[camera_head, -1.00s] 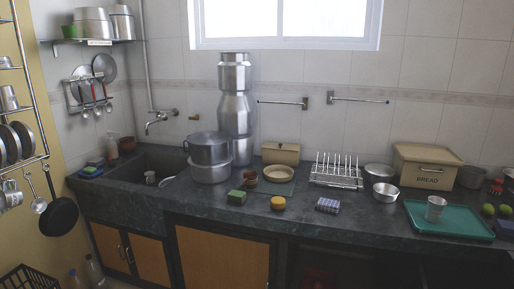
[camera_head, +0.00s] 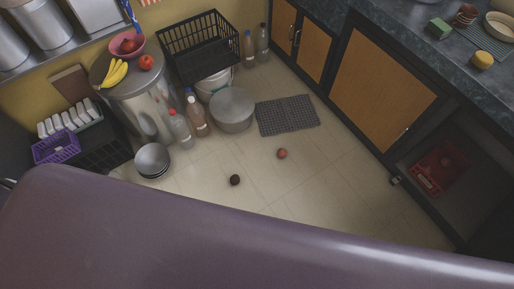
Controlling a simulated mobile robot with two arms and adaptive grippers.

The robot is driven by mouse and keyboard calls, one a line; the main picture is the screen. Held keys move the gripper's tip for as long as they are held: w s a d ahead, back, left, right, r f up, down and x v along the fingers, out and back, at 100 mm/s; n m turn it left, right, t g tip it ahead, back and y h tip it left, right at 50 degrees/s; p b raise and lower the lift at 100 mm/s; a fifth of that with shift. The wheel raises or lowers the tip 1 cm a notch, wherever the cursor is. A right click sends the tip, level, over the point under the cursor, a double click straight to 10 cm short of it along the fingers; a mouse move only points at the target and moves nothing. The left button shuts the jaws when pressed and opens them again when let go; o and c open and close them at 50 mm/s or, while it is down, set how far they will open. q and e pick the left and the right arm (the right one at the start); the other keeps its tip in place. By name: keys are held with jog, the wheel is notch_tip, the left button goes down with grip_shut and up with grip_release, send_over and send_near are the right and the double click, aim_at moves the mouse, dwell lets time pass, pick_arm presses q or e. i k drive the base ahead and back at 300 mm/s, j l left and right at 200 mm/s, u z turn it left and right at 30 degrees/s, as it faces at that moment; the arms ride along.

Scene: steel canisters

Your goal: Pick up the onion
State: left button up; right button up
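Two small round items lie apart on the tiled floor in the middle of the head view. One is a reddish ball (camera_head: 282,153) in front of the dark grey mat. The other is a very dark, brownish-purple ball (camera_head: 235,180) nearer to me and to the left. Both are small in the picture, so I cannot tell for certain which one is the onion. Neither gripper is in view.
A steel drum (camera_head: 143,104) at left bears bananas (camera_head: 113,73), a red fruit and a pink bowl (camera_head: 127,46). Bottles, a lidded pot (camera_head: 232,108), stacked bowls (camera_head: 152,160) and a mat (camera_head: 287,115) stand around the floor. Cabinets (camera_head: 381,83) line the right.

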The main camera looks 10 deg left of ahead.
aim_at(282, 153)
jog(key=i+l+u, duration=0.2)
jog(key=l, duration=0.15)
jog(key=i+l+u, duration=0.2)
jog(key=l, duration=0.2)
jog(key=i+l+u, duration=0.1)
jog(key=l+u, duration=0.15)
jog(key=l, duration=0.15)
